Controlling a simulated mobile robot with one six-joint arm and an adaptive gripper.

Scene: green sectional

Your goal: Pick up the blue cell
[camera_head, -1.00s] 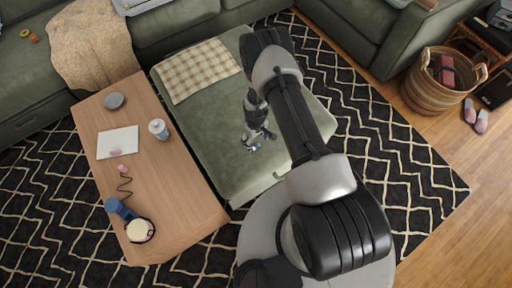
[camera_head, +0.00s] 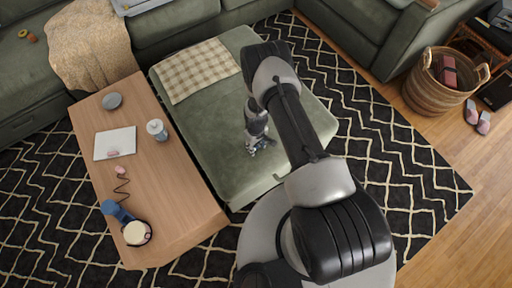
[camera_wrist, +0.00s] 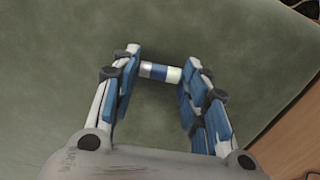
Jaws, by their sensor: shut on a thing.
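The blue cell (camera_wrist: 161,72) is a small cylinder with a blue band and pale silver and white ends. In the wrist view it lies crosswise between the two blue-padded fingers of my gripper (camera_wrist: 160,78), one end against each fingertip. My gripper is shut on it, over the green ottoman (camera_wrist: 255,60). In the head view my gripper (camera_head: 260,146) is low over the middle of the ottoman (camera_head: 215,140). The cell cannot be made out there. I cannot tell whether it touches the cushion.
A wooden table (camera_head: 185,195) stands left of the ottoman, holding a white bottle (camera_head: 157,130), a grey bowl (camera_head: 112,101), a white tablet-like sheet (camera_head: 114,144) and a blue lamp-like object (camera_head: 117,211). A checked cloth (camera_head: 195,70) covers the ottoman's far end. A wicker basket (camera_head: 438,90) stands right.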

